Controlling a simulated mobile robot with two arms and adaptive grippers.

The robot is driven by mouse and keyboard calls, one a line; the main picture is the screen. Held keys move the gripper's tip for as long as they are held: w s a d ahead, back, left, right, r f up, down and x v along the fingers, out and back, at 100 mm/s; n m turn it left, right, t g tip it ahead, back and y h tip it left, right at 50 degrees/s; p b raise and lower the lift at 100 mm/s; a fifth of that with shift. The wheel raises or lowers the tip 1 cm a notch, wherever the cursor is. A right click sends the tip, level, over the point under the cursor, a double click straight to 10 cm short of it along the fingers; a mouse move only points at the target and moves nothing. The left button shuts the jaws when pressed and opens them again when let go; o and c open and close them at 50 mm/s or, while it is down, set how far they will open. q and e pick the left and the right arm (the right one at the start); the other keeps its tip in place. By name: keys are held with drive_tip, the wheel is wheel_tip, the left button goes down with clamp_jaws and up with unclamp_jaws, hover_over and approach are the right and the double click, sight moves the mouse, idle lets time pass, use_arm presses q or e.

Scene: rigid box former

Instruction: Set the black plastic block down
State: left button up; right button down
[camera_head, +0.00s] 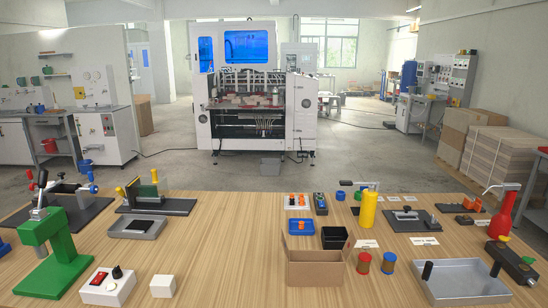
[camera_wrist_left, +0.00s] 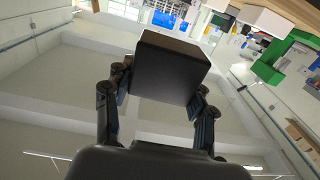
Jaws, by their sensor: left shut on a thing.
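The black plastic block (camera_wrist_left: 172,66) is in the left wrist view, a dark box with its top face toward the upper edge. My left gripper (camera_wrist_left: 160,90) is shut on it, one finger at each side. The block is held up in the air, with floor and walls far behind it. Neither the held block nor my left gripper shows in the head view. My right gripper is in neither view.
The wooden table (camera_head: 225,250) has clear room in its middle. A green press (camera_head: 55,240), a switch box (camera_head: 108,286) and a white block (camera_head: 162,286) stand at left. At right are a cardboard box (camera_head: 316,272), a black bin (camera_head: 334,237) and a metal tray (camera_head: 462,283).

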use_arm(q)
drive_tip(key=shift+s+f, duration=0.15)
drive_tip(key=shift+s, duration=0.45)
idle(0.3)
idle(0.7)
